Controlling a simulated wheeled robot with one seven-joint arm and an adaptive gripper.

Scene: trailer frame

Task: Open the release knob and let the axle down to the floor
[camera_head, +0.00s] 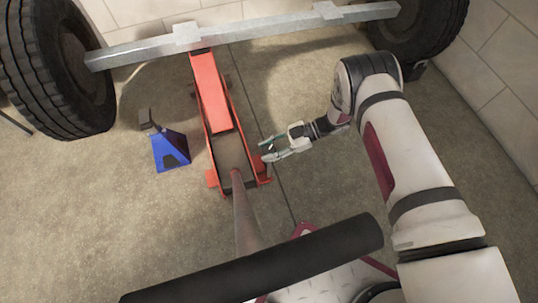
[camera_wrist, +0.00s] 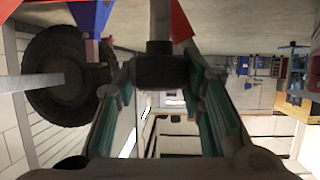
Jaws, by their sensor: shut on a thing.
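My gripper (camera_head: 266,150) is at the right side of the jack's rear end. In the wrist view, my gripper (camera_wrist: 160,88) is shut on the dark round release knob (camera_wrist: 160,66), one finger on each side. The knob is hidden in the head view.
A blue jack stand (camera_head: 171,150) is on the floor left of the jack, apart from it. The jack's long handle (camera_head: 240,205) slants up toward me, with a black grip (camera_head: 260,262) across the front. Bare floor lies right of the jack. Block walls close the back and right.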

